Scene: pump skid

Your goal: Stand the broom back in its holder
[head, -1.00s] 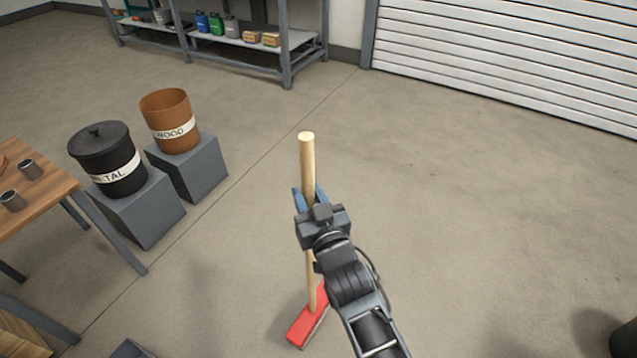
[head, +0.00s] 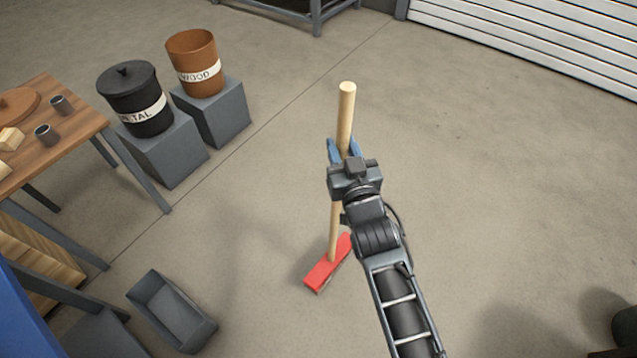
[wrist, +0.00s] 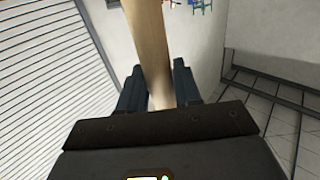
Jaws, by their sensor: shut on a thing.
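The broom has a pale wooden handle (head: 346,112) and a red head (head: 328,263). My gripper (head: 343,150), with blue fingers, is shut on the upper part of the handle, and the handle's top end sticks up above it. The broom is near upright, with its red head low over the floor; I cannot tell if it touches the floor. In the wrist view the handle (wrist: 149,50) runs up between the two fingers (wrist: 157,88). I cannot make out a broom holder in these views.
A black METAL bin (head: 137,98) and a brown WOOD bin (head: 192,62) stand on grey blocks at the left. A wooden table (head: 75,105) is at the far left. An open grey box (head: 172,310) lies at the lower left.

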